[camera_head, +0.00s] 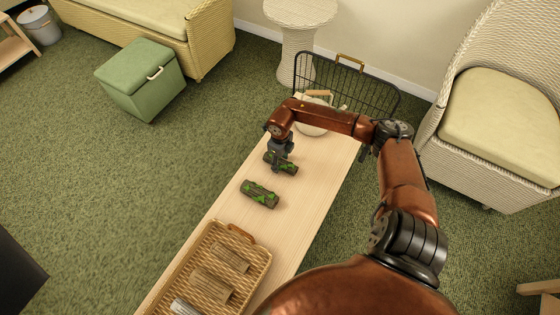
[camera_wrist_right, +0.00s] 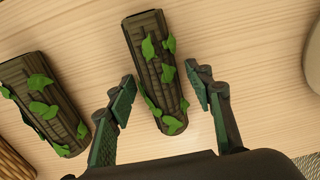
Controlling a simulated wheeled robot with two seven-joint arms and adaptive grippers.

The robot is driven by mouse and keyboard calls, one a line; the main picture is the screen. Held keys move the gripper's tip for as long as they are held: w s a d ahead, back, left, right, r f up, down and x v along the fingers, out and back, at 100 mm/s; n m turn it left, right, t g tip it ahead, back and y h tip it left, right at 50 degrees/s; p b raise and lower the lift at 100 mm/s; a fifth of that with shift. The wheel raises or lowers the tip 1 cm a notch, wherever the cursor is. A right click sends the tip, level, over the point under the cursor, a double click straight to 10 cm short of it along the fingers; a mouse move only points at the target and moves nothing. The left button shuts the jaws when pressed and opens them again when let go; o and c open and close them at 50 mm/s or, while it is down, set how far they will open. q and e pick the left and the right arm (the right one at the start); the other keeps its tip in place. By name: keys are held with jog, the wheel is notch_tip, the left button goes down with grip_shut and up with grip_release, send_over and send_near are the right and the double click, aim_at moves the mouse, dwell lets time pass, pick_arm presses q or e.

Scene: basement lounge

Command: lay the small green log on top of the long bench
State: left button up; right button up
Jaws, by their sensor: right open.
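Two dark logs with green leaves lie on the pale wooden long bench (camera_head: 309,205). The farther, smaller-looking green log (camera_head: 287,167) lies below my right gripper (camera_head: 278,163); the nearer green log (camera_head: 260,194) lies apart from it, toward the basket. In the right wrist view, my right gripper (camera_wrist_right: 160,80) is open, its fingers on either side of the farther log (camera_wrist_right: 153,60), with gaps showing. The nearer log (camera_wrist_right: 45,105) is left of the fingers there. The gripper partly hides the farther log in the head view. My left gripper is not in view.
A wicker tray (camera_head: 265,262) with plain logs (camera_head: 212,285) stands at the bench's near end. A pale pot (camera_head: 312,128) and black wire rack (camera_head: 372,88) are at the far end. A green ottoman (camera_head: 142,78) and wicker armchair (camera_head: 505,115) flank the bench.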

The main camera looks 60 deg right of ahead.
aim_at(280, 160)
notch_tip(280, 160, up, 4)
jog(key=shift+w+r+p, duration=0.1)
jog(key=shift+p, duration=0.75)
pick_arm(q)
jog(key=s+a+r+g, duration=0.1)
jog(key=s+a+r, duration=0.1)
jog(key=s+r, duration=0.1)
pick_arm(e)
notch_tip(280, 160, up, 2)
jog(key=shift+r+p, duration=0.1)
jog(key=shift+p, duration=0.35)
pick_arm(q)
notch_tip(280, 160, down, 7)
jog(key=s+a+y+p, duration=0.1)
jog(key=p, duration=0.1)
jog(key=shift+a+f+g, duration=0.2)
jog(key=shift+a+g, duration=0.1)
pick_arm(e)
jog(key=shift+r, duration=2.95)
